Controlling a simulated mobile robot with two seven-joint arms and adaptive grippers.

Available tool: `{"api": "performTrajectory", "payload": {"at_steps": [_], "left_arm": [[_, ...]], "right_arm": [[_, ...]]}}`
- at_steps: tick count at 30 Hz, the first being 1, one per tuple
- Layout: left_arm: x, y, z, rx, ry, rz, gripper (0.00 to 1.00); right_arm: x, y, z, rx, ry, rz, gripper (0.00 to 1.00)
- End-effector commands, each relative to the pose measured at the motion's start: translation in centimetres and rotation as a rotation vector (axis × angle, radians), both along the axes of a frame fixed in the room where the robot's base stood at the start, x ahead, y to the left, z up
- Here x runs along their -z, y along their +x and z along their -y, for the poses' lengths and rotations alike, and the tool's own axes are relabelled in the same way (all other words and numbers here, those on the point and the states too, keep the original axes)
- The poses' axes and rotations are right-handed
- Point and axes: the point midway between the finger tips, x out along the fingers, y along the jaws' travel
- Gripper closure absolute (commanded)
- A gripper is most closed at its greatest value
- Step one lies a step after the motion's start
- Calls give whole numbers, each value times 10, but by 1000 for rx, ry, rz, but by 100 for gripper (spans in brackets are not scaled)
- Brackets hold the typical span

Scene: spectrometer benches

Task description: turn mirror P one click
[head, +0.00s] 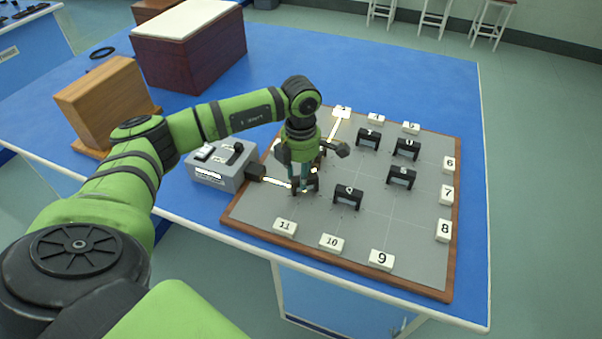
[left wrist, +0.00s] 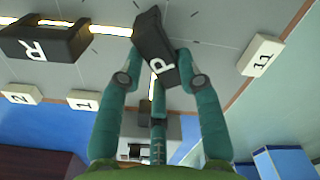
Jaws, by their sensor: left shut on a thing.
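Mirror P (head: 309,188) is a small black block on the grey board, partly hidden by my gripper in the head view. In the left wrist view the top of mirror P (left wrist: 157,45) shows a white letter P, and the block sits at a slant. My left gripper (head: 303,181) points down with its teal fingers closed around mirror P; they touch both sides of it in the left wrist view (left wrist: 160,78). A bright beam runs from the grey lamp box (head: 225,167) to mirror P, and another from P to mirror R (left wrist: 42,38). My right gripper is out of view.
Several other black mirrors, such as one at the front (head: 347,196), stand on the board (head: 390,225). Numbered white tiles line its edges, including tile 11 (head: 285,227). A beam reaches a bright tile (head: 341,113) at the back. Wooden boxes (head: 190,50) stand behind left.

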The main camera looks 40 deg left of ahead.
Motion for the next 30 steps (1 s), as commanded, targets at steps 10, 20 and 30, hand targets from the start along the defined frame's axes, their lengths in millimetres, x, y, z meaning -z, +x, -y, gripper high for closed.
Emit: {"api": "performTrajectory", "payload": {"at_steps": [10,20,30], "left_arm": [[-1,-1,0,-136,0,3,97],[-2,-1,0,-157,0,4,97],[-1,-1,0,-156,0,4,40]], "right_arm": [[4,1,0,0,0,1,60],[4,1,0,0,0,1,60],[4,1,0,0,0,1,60]]}}
